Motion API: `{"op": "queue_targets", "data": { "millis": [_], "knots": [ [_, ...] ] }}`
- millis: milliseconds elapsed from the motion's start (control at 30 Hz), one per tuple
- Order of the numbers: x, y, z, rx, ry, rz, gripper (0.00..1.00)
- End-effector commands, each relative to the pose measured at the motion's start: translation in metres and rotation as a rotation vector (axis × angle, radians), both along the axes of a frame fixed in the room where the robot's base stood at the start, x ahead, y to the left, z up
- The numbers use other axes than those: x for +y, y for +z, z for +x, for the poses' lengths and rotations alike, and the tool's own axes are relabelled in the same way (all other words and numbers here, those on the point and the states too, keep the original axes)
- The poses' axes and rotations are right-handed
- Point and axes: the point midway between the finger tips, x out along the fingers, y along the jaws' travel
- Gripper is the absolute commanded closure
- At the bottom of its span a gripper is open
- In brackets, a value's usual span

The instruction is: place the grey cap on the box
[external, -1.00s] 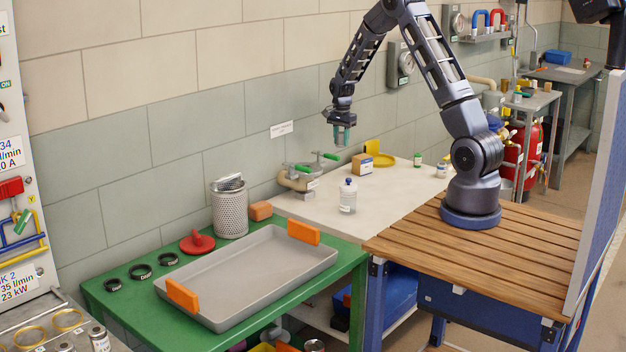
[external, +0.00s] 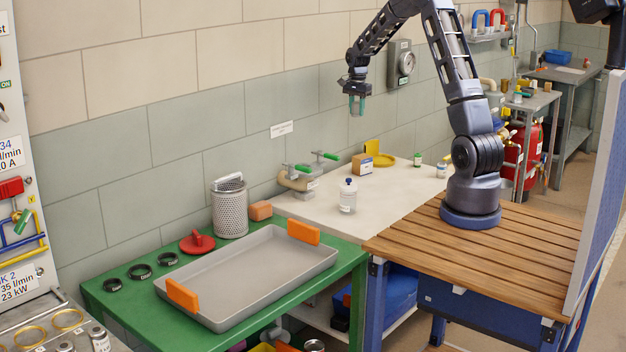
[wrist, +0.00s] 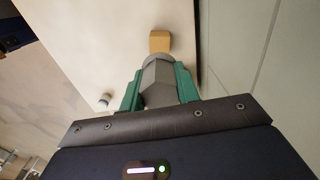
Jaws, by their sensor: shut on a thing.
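My gripper (external: 357,108) hangs in the air with green fingers, above the pale worktop (external: 395,199) near the wall. In the wrist view its two green fingers are shut on the grey cap (wrist: 158,82), a faceted grey piece between them. The box (external: 362,164) is small and tan with a label, and stands on the worktop by the wall. It also shows in the wrist view (wrist: 160,41), just beyond the cap. The cap is clear of the box, with a wide gap below my gripper in the external view.
A yellow piece (external: 381,160) stands right beside the box. A white bottle (external: 348,197) stands at the worktop's front left. Pipework with green-handled valves (external: 303,178) is left of the box. Two small jars (external: 418,160) (external: 441,171) stand to the right.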

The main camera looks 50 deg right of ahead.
Motion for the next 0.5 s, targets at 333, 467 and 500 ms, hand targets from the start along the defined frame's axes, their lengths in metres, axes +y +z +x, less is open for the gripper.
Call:
{"op": "queue_targets", "data": {
  "millis": [333, 467, 500],
  "knots": [
    [-0.034, 0.023, -0.009, -0.001, -0.018, -0.007, 0.90],
    [-0.036, 0.015, -0.010, 0.000, -0.018, -0.007, 0.90],
    [-0.036, 0.009, -0.010, 0.001, -0.019, -0.006, 0.90]
  ]
}}
